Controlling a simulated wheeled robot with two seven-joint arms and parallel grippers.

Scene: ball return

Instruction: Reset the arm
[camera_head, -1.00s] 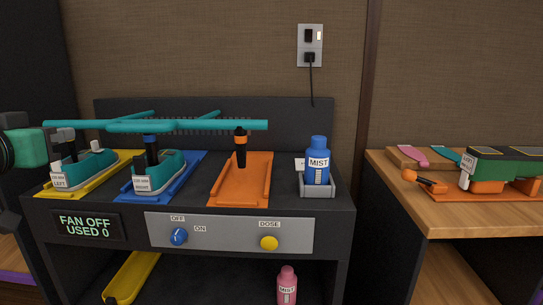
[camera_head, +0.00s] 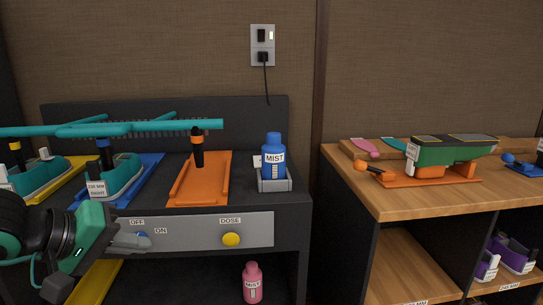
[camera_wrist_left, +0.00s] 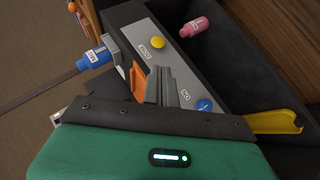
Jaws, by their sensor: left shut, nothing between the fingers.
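My left arm comes in from the lower left in the head view. Its green-and-grey gripper (camera_head: 140,241) is shut and empty, in front of the grey control panel (camera_head: 190,233). Its fingertips overlap the blue OFF/ON knob (camera_head: 143,236), which is partly hidden. In the left wrist view the shut fingers (camera_wrist_left: 160,84) lie over the panel, with the knob (camera_wrist_left: 204,105) to their right and apart in the picture. The yellow DOSE button (camera_head: 231,239) is right of the gripper. My right gripper is not in view.
A blue MIST bottle (camera_head: 274,156) stands in a grey holder beside an empty orange tray (camera_head: 201,180). Teal-and-grey models (camera_head: 115,178) sit at left under teal bars. A pink MIST bottle (camera_head: 252,283) stands below. A wooden shelf (camera_head: 420,195) is at right.

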